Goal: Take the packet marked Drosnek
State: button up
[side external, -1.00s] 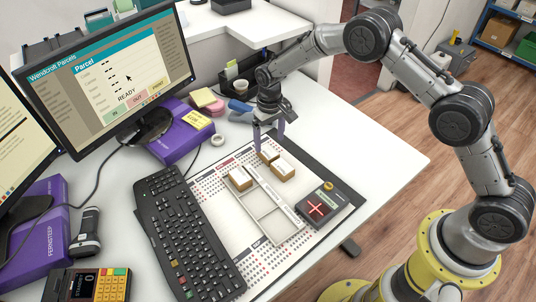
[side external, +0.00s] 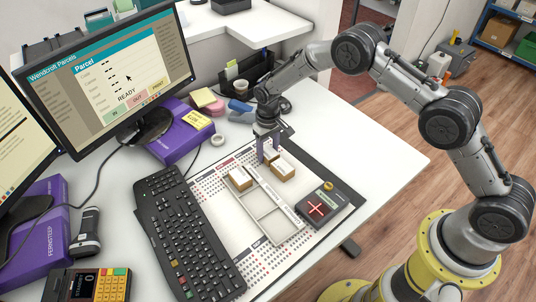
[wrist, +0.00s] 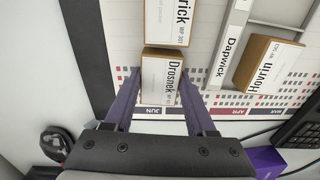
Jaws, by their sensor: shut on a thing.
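A packet whose label ends in "rick" (wrist: 179,22) lies close beside the held one. A keyboard (side external: 190,235) and a dark box with a red cross (side external: 318,209) flank the board.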

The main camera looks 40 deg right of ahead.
grip_shut()
jog(key=shift+r, duration=0.1)
